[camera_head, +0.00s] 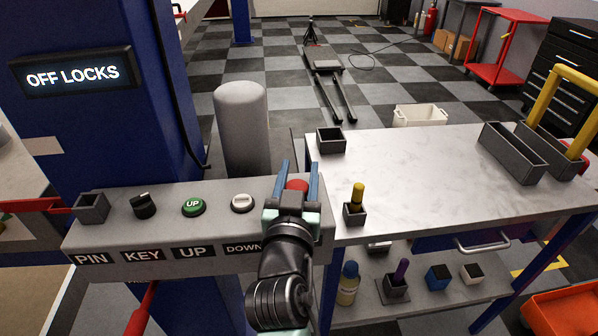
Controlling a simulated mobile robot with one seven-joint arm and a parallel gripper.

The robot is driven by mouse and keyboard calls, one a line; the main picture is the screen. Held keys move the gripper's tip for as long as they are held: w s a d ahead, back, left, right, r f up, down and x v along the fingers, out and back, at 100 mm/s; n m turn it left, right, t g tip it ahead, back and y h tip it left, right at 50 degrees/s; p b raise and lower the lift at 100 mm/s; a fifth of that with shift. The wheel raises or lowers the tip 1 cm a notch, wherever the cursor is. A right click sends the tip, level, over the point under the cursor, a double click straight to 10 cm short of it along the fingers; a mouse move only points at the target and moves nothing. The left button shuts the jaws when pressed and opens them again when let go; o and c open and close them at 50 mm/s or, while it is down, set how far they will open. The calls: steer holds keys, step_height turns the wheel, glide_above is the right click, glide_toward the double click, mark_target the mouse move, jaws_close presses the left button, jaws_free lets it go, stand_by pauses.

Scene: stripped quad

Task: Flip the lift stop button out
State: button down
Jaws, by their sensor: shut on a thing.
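The red stop button (297,185) is at the right end of the grey lift control panel (165,225). My gripper (298,176) is over that end of the panel, with one blue finger on each side of the red button. The gripper is shut on the button. My gripper's body hides the lower part of the button and any label below it. Whether the button is pressed in or out cannot be told.
Left of the gripper on the panel are a white DOWN button (242,203), a green UP button (193,207), a black key switch (143,205) and a grey pin holder (91,208). A workbench (420,170) with a yellow-handled tool (357,196) stands close on the right.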

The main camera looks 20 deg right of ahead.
steer(key=shift+r+p, duration=0.35)
steer(key=shift+r, duration=0.35)
steer(key=shift+c, duration=1.7)
jaws_free()
steer(key=shift+s+a+f, duration=0.15)
steer(key=shift+s+a, duration=0.1)
steer(key=shift+s, duration=0.15)
steer(key=b+v, duration=0.2)
steer(key=v, duration=1)
